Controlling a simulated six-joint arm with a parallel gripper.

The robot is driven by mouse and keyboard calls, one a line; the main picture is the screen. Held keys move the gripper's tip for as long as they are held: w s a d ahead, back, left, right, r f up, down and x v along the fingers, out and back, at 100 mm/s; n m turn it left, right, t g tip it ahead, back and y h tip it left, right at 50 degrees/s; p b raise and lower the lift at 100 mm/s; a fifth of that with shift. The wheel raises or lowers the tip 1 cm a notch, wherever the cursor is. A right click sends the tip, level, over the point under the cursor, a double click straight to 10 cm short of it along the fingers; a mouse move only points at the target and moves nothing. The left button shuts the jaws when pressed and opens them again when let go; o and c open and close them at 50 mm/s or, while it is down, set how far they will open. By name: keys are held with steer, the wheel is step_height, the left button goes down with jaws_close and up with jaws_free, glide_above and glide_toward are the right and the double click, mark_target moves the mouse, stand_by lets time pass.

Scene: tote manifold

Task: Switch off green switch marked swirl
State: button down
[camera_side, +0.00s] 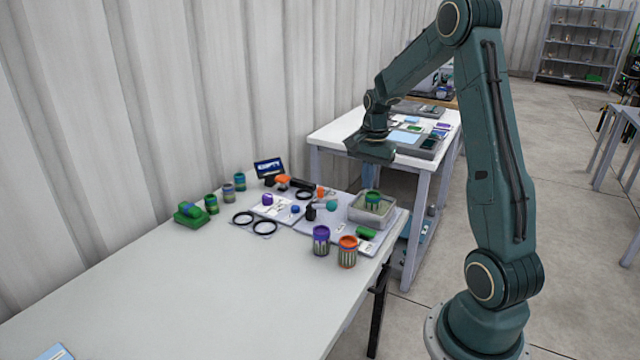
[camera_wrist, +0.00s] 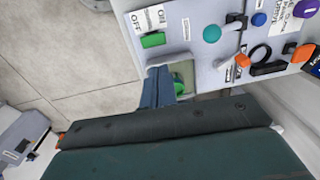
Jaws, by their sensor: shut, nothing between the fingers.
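The green switch (camera_side: 366,233) lies on the right part of the grey panel (camera_side: 385,241) on the near table, in front of the tote. In the wrist view the green switch (camera_wrist: 153,40) is near the panel's edge, with white labels beside it; OFF shows on them, but the mark swirl is too small to read surely. My gripper (camera_side: 384,157) is above and behind the panel in the side view, well apart from the switch. In the wrist view my gripper (camera_wrist: 160,72) has its blue-grey fingers shut and empty, partly covering the tote.
A grey tote (camera_side: 371,222) holds a green can. A purple can (camera_side: 321,240) and an orange-topped can (camera_side: 347,252) stand at the panel's front. A teal knob (camera_wrist: 212,34) is beside the switch. A second white table (camera_side: 330,135) stands behind.

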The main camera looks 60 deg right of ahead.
mark_target(362, 229)
steer(key=f, duration=1.3)
steer(key=shift+w+f, duration=0.2)
steer(key=shift+w, duration=0.1)
steer(key=shift+w+f+g, duration=0.1)
steer(key=shift+f+g, duration=0.1)
steer(key=shift+g, duration=0.1)
steer(key=shift+s, duration=0.2)
steer(key=shift+s+r, duration=0.25)
steer(key=shift+s, duration=0.35)
steer(key=shift+r, duration=0.15)
